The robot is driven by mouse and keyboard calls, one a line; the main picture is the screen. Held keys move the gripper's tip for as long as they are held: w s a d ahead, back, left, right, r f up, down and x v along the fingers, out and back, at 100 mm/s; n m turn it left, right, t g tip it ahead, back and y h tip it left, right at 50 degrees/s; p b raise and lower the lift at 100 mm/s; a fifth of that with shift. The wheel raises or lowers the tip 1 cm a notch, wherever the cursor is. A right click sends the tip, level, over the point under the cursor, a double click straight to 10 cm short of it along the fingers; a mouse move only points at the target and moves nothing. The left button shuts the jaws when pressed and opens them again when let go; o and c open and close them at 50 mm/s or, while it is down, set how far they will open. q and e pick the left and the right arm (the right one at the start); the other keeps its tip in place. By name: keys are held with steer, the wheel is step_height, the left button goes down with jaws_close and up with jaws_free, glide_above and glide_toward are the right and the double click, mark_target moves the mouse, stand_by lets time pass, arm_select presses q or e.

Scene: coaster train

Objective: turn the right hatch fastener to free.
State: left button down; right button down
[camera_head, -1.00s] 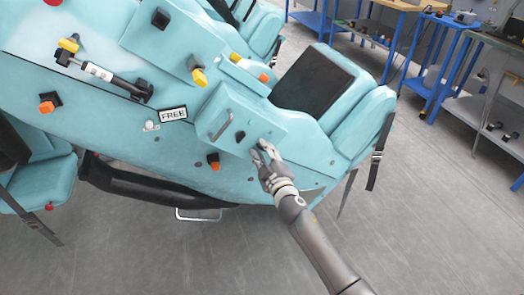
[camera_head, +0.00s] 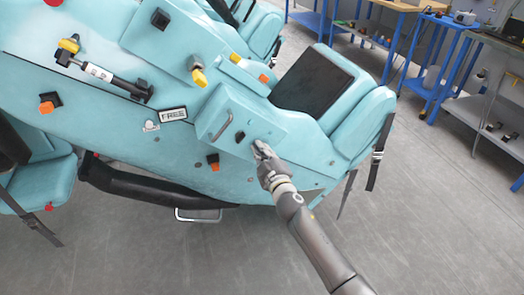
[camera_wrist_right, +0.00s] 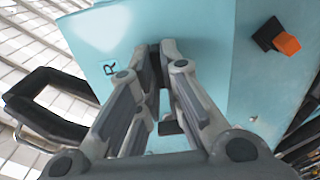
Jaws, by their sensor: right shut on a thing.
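The teal hatch box (camera_head: 215,105) sits on the side of the coaster car, with a grey bar handle (camera_head: 221,127) and a small black part (camera_head: 240,136) on its face. My right gripper (camera_head: 259,147) is at the right end of this face, shut on the right hatch fastener. The fastener is hidden by the fingers, so its angle cannot be told. In the right wrist view the fingertips (camera_wrist_right: 160,52) are close together against the teal face, beside a letter R label (camera_wrist_right: 109,68). My left gripper is not in view.
A FREE label (camera_head: 173,115) is on the car body left of the hatch. A black padded bar (camera_head: 140,190) runs along the car's lower edge. The floor at front right is clear.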

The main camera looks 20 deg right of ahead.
steer(key=shift+n, duration=0.3)
steer(key=shift+f+n, duration=0.2)
steer(key=shift+n, duration=4.05)
steer(key=shift+f+n, duration=0.15)
steer(key=shift+n, duration=4.1)
steer(key=c, duration=1.6)
jaws_free()
